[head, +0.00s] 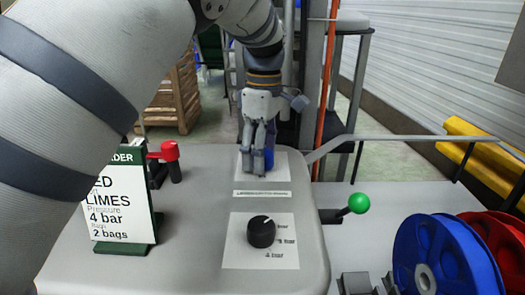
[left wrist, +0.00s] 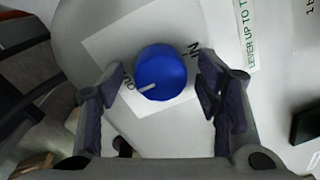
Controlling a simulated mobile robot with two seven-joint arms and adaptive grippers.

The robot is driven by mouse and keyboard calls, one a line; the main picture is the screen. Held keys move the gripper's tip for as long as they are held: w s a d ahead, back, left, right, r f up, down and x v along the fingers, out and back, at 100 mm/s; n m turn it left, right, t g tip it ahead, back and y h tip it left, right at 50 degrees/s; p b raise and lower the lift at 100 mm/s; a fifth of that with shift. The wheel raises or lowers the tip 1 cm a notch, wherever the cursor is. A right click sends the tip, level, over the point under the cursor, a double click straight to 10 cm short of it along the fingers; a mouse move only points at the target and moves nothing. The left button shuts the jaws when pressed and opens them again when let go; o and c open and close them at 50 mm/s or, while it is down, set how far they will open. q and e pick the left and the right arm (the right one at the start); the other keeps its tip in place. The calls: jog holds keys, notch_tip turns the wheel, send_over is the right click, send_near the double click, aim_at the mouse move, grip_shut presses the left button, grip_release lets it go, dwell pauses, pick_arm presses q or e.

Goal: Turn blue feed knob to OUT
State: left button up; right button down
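The blue feed knob (left wrist: 165,70) sits on a white label plate (left wrist: 110,45) in the left wrist view. Its white pointer line faces lower left, towards the partly hidden lettering "OU". The letters of "IN" show at its upper right, partly covered by a finger. My left gripper (left wrist: 158,98) has its fingers spread, one on each side of the knob, with visible gaps on the left; contact on the right is unclear. In the head view my left gripper (head: 258,162) points down over the plate, with a bit of blue knob (head: 269,158) behind the fingers. My right gripper is not in view.
A black knob (head: 261,232) sits on a nearer plate. A red-handled lever (head: 170,152) and a green sign stand (head: 125,205) are left of it. A green-balled lever (head: 358,203) and blue (head: 440,255) and red reels (head: 500,240) are right.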

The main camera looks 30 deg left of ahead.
aim_at(263, 151)
pick_arm(q)
notch_tip(263, 151, up, 12)
jog(key=shift+w, duration=0.3)
dwell(0.4)
